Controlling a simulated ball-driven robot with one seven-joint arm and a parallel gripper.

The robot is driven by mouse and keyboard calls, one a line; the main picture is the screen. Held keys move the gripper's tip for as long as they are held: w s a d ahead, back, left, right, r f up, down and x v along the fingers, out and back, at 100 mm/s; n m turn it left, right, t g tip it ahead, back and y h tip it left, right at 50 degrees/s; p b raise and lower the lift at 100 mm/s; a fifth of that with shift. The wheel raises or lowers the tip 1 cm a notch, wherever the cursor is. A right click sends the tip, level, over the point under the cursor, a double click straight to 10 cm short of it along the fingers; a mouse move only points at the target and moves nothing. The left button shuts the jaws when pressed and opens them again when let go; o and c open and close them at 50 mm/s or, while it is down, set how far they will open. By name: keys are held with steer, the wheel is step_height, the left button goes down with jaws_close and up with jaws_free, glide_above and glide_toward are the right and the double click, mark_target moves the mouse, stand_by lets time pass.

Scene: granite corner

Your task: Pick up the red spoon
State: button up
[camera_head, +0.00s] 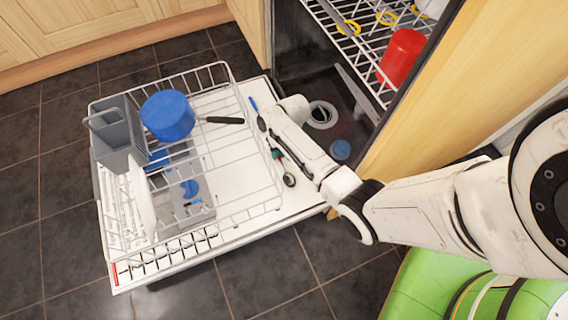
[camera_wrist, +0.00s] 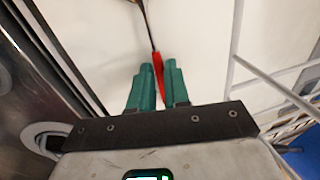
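The red spoon has a red handle and a thin dark shaft. In the wrist view its red handle (camera_wrist: 158,66) lies between the green fingertips of my gripper (camera_wrist: 157,75), and the shaft runs up out of the picture. A narrow gap separates the fingers around the handle; whether both press on it is unclear. In the head view my gripper (camera_head: 277,153) is low over the open dishwasher door, at the right side of the rack. A dark-rimmed, round utensil head (camera_head: 289,180) shows just below it, probably the spoon's.
A white wire rack (camera_head: 263,195) is left of my gripper, holding a blue pan (camera_head: 167,115) and grey cutlery basket (camera_head: 117,133). A blue-handled utensil (camera_head: 254,104) lies on the door (camera_head: 235,150). A red cup (camera_head: 401,57) is in the upper rack (camera_head: 350,50).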

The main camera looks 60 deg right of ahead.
steer(key=shift+c, duration=0.2)
jaws_close()
